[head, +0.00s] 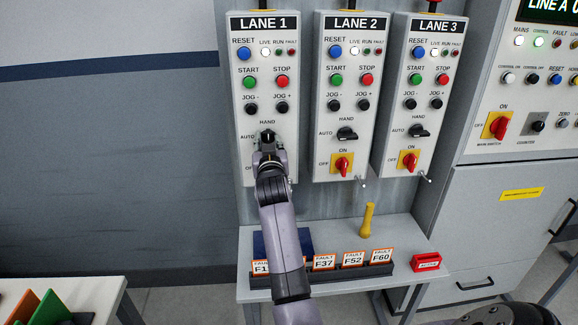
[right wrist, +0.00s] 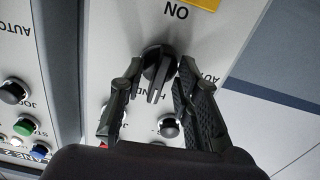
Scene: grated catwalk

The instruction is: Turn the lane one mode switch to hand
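The lane one mode switch is a black knob on the LANE 1 panel (head: 237,95), mostly hidden by my right gripper (head: 267,140) in the head view. In the right wrist view, which is upside down, the knob (right wrist: 158,62) shows between the fingers of the right gripper (right wrist: 160,68). Its handle points down in that picture, at the HAND label, which it partly covers. The fingers are spread, one on each side of the knob, with gaps beside the handle; I cannot tell if either tip touches the knob's edge. My left gripper is not in view.
Lane 2's mode switch (head: 346,134) and lane 3's mode switch (head: 419,131) point toward AUTO. A red-and-yellow power switch (head: 342,164) sits below lane 2's. A shelf (head: 399,230) below the panels holds fault cards (head: 352,259), a yellow handle (head: 368,220) and a red block (head: 426,262).

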